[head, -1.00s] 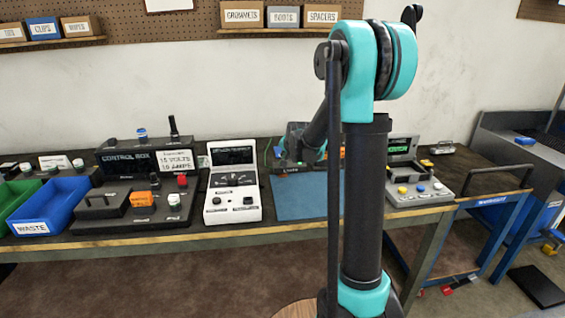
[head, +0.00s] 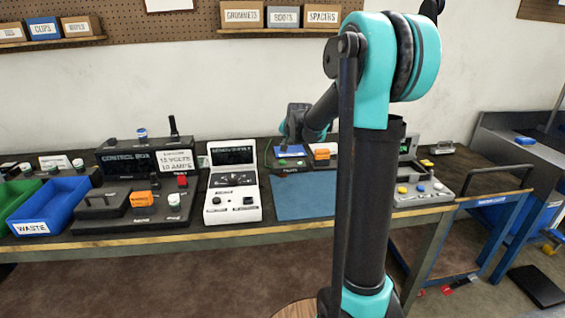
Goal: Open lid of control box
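The control box (head: 128,161) is a dark console with labels on its raised back panel, on the left part of the bench. A dark panel with a bar handle, which looks like its lid (head: 101,203), lies flat at its front left. My gripper (head: 284,142) is small and dark in the head view, well to the right of the control box, above the back of the bench near a dark tray. Its fingers are too small to tell open from shut. I see nothing held in it.
A white instrument (head: 233,197) stands between the control box and a blue mat (head: 302,197). A blue WASTE bin (head: 50,207) is left of the control box. An orange block (head: 141,198) and knobs are on its front. A grey device (head: 422,190) sits at right.

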